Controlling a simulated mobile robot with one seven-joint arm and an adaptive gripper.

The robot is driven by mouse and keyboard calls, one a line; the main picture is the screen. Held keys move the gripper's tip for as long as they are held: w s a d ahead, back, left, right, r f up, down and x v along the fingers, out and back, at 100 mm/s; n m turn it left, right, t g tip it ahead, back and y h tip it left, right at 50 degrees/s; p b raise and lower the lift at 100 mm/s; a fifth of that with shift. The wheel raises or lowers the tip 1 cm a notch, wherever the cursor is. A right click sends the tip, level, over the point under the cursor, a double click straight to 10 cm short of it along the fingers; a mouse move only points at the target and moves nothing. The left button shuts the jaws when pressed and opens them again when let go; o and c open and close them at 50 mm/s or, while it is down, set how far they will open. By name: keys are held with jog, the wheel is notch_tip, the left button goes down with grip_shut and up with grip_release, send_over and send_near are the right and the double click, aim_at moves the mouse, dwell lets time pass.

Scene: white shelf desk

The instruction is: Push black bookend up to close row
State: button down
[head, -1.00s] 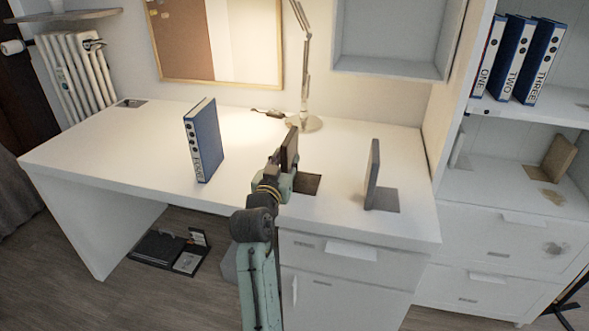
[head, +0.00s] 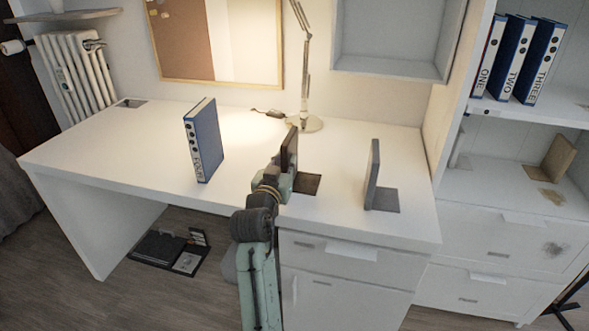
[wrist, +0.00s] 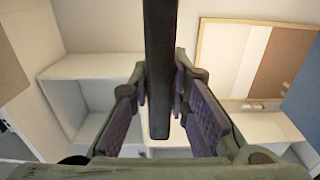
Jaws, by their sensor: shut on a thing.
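A black bookend (head: 290,149) with a dark flat base (head: 306,184) stands upright on the white desk. My gripper (head: 286,184) is at its near left side, and its upright plate passes between my fingers in the wrist view (wrist: 158,80). My gripper is shut on this plate; the fingertips are partly hidden in the head view. A blue binder marked FOUR (head: 203,142) stands alone on the desk to the left, apart from the bookend. Blue binders ONE (head: 489,57), TWO (head: 511,60) and THREE (head: 540,62) stand on the upper shelf at the right.
A grey bookend (head: 373,175) stands on the desk to the right. A lamp (head: 305,122) stands behind my gripper. A brown bookend (head: 558,157) and a pale one (head: 459,148) are on the lower shelf. The desk between FOUR and my gripper is clear.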

aim_at(283, 152)
jog(key=shift+r, duration=0.1)
jog(key=shift+r+p, duration=1.5)
jog(key=shift+r, duration=0.5)
jog(key=shift+f, duration=0.1)
